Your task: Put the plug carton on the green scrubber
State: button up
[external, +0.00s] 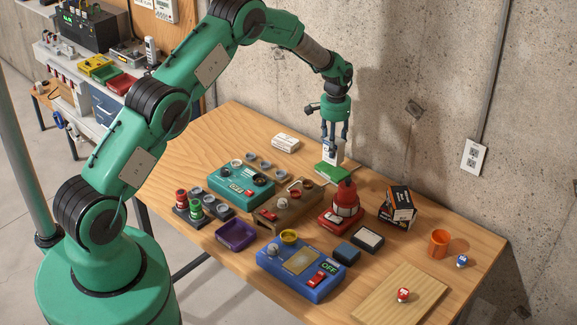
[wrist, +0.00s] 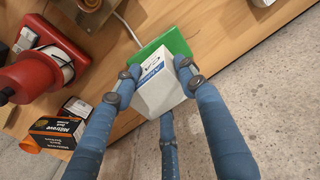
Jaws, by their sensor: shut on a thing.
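My gripper (external: 334,141) is shut on a white carton with blue lettering (external: 333,156), which I take as the plug carton. In the wrist view the fingers of my gripper (wrist: 158,74) sit on both sides of the white carton (wrist: 160,93). The green scrubber (external: 332,175) lies flat on the table near the wall. It shows beneath the carton in the wrist view (wrist: 176,42), partly hidden by it. The carton is upright over the scrubber; I cannot tell whether they touch.
A red beacon (external: 345,203) and a brown box (external: 288,206) stand in front of the scrubber. A black-and-orange carton (external: 398,205) stands to the right, near the wall. A white box (external: 286,143) lies to the left. The wall (external: 400,110) is close behind.

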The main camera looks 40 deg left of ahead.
jog(key=shift+w, duration=0.1)
dwell(0.3)
jog(key=shift+f+p, duration=0.35)
jog(key=shift+f, duration=1.4)
jog(key=shift+f, duration=0.2)
jog(key=o, duration=1.4)
jog(key=shift+c, duration=0.2)
jog(key=shift+r, duration=0.15)
notch_tip(320, 180, up, 12)
jog(key=shift+r+b, duration=0.1)
jog(key=shift+b, duration=0.6)
